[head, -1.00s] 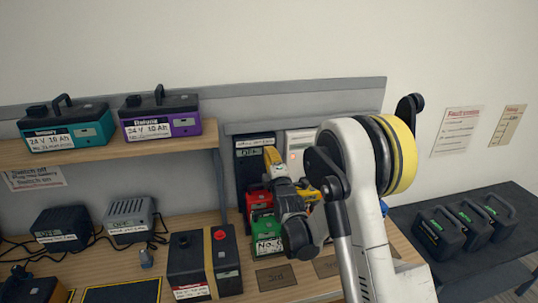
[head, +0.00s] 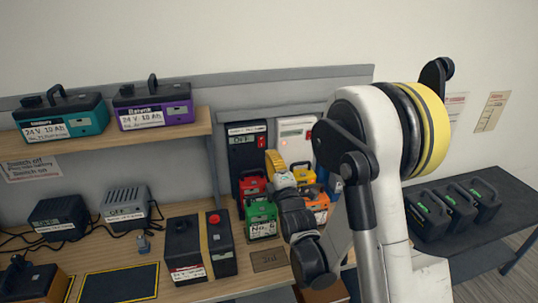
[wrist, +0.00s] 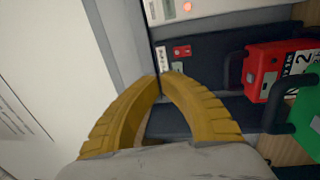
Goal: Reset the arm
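My arm (head: 372,200) is white and grey with a yellow-rimmed joint, and it is folded over the right part of the bench in the head view. My gripper (head: 272,156) has yellow fingers and points away toward the wall panels behind the small batteries. In the wrist view my gripper (wrist: 161,78) has its curved fingertips together with nothing seen between them. A red battery (wrist: 265,70) and a green battery (wrist: 305,110) are to its right there, apart from the fingers.
A dark switch box (head: 246,150) and a white panel (head: 297,135) stand behind the batteries. A teal battery (head: 62,120) and a purple battery (head: 153,110) sit on the shelf. A large black battery (head: 185,250) stands on the bench. Black batteries (head: 455,210) stand on the right table.

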